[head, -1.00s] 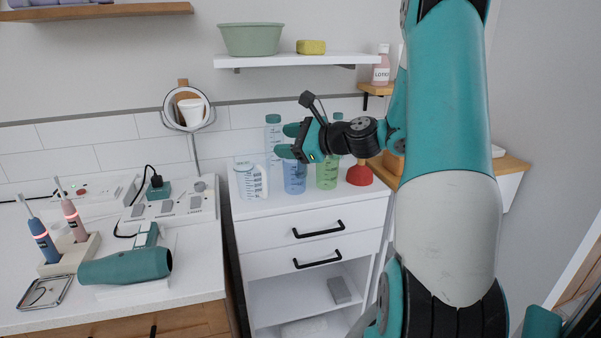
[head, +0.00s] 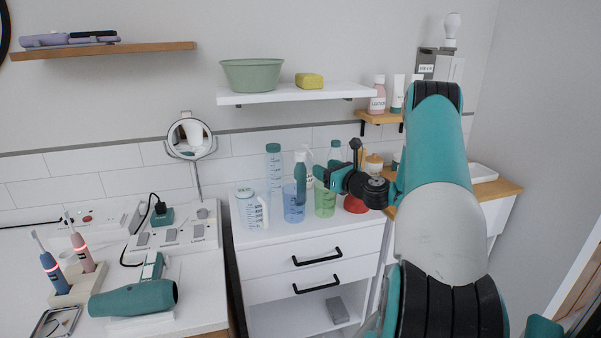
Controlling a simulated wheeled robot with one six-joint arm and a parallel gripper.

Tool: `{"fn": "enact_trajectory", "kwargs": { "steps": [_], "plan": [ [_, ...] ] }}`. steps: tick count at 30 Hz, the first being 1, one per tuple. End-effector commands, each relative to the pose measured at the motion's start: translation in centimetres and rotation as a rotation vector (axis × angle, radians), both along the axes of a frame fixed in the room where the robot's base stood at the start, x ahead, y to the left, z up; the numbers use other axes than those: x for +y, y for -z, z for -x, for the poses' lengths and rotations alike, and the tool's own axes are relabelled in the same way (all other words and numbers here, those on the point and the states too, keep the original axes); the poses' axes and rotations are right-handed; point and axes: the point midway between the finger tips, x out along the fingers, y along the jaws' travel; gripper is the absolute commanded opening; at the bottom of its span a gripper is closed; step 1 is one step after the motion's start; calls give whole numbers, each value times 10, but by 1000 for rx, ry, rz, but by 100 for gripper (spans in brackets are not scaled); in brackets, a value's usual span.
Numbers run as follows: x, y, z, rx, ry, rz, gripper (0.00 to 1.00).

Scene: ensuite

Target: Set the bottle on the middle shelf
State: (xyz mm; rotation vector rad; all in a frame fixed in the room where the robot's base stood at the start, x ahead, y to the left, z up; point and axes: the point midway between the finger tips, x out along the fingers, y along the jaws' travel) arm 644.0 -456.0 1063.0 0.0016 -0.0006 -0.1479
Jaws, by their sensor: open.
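My gripper (head: 319,178) is open and points left, above and in front of the cups on the white cabinet. No held thing shows between its jaws. A clear bottle with a teal cap (head: 273,165) stands upright at the back of the cabinet top, left of my gripper. A similar bottle (head: 335,152) stands behind my gripper, partly hidden. A pink lotion bottle (head: 377,98) stands on a small wooden shelf (head: 372,117). A white wall shelf (head: 290,95) holds a green bowl (head: 252,75) and a yellow sponge (head: 309,81). Which bottle and shelf are meant is unclear.
On the cabinet top (head: 258,238) stand a measuring jug (head: 249,210), a blue cup (head: 293,207) with a dark teal item at it, a green cup (head: 325,203) and a red plunger (head: 355,205). A hair dryer (head: 135,299) lies on the left counter.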

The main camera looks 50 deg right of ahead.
Motion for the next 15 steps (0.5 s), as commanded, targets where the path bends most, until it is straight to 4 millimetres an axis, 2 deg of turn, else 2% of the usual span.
{"fn": "enact_trajectory", "kwargs": {
  "steps": [2,11,15],
  "plan": [
    [-1,-8,-6,1,-2,-1,54],
    [-3,-6,-23,2,-2,0,54],
    [-5,-2,-41,1,-4,4,54]
  ]
}}
